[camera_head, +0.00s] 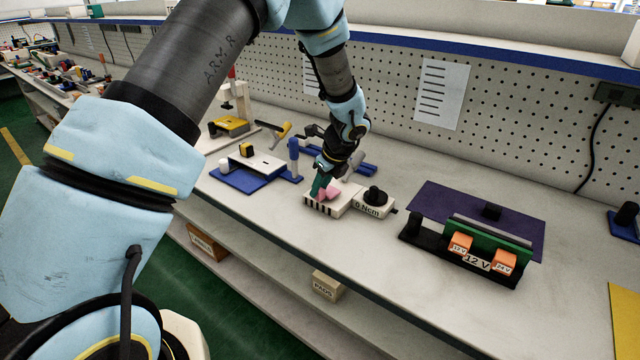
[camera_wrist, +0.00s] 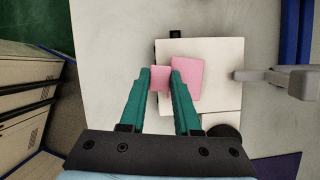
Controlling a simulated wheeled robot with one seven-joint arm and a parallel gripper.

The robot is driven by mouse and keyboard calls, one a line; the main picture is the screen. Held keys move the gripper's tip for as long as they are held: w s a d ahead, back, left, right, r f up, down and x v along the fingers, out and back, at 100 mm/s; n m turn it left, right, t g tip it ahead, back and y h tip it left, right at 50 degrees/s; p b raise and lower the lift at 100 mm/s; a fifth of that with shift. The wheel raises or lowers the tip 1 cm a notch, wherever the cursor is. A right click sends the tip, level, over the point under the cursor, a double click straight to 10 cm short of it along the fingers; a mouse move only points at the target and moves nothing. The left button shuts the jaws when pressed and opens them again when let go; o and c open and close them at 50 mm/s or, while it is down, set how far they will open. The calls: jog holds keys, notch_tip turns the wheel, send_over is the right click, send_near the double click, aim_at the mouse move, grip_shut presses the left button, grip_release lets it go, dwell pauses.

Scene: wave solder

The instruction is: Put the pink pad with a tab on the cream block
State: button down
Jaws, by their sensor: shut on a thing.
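The pink pad with a tab (camera_wrist: 188,78) shows in the wrist view, its smaller tab between my fingertips and its wider part beside the right finger. My gripper (camera_wrist: 160,75), with green fingers, is shut on the tab. The cream block (camera_wrist: 220,52) lies under the pad in the wrist view. In the head view the pad (camera_head: 331,194) is a small pink patch at my gripper (camera_head: 320,187), over the striped end of the cream block (camera_head: 345,198). I cannot tell whether the pad touches the block. My fingers hide part of both.
A unit marked "6 Ncm" with a black knob (camera_head: 375,195) adjoins the block on the right. A grey-handled tool (camera_wrist: 275,76) lies close by. A blue mat (camera_head: 243,179) is to the left, and a black and green 12 V fixture (camera_head: 470,246) to the right. The bench front is clear.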

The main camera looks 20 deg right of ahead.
jog(key=shift+f+b, duration=0.3)
jog(key=shift+f, duration=0.3)
dwell(0.6)
jog(key=c, duration=0.5)
grip_release()
jog(key=shift+c, duration=0.2)
jog(key=b+v, duration=0.2)
jog(key=v, duration=0.8)
jog(key=shift+s+r, duration=0.15)
jog(key=shift+r, duration=0.25)
